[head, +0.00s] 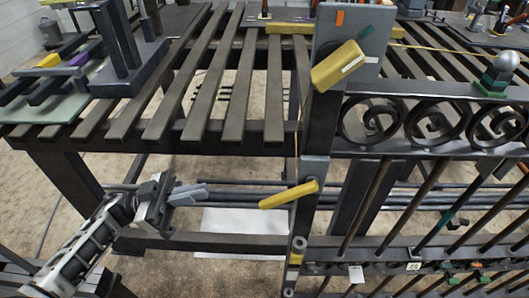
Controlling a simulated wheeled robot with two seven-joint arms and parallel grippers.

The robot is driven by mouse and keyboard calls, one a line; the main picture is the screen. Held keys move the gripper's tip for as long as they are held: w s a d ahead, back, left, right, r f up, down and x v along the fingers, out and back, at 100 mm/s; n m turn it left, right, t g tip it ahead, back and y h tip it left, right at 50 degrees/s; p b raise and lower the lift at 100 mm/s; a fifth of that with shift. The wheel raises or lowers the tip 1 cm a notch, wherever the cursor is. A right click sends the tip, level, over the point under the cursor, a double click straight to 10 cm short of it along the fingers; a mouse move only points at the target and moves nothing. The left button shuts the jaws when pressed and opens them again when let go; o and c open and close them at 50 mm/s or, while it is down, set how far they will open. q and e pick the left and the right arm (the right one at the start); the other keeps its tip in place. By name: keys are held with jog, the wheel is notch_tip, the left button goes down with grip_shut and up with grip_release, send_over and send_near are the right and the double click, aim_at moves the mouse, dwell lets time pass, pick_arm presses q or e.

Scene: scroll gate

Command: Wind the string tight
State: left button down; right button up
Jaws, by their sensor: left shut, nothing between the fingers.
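A thin yellow string (297,150) runs down beside the gate post, between a yellow block and a yellow lever. The yellow lever (289,195) sits lower on the post, pointing down to the left. A thin yellow line also runs off to the right from behind the plate. My left gripper (205,191) is shut and empty, left of the lever and clearly apart from it. My right gripper is not in view.
A dark slatted bench (207,87) fills the back left, with a dark stand (130,65) on it. The gate's scrollwork (372,119) and slanted bars extend right. A green and grey ball-topped piece (497,75) sits on the top rail. White sheet (240,222) lies below.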

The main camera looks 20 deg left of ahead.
aim_at(288, 196)
pick_arm(q)
jog(key=w+d+p, duration=0.2)
jog(key=d, duration=0.9)
jog(key=shift+w+r, duration=0.25)
jog(key=shift+r, duration=0.1)
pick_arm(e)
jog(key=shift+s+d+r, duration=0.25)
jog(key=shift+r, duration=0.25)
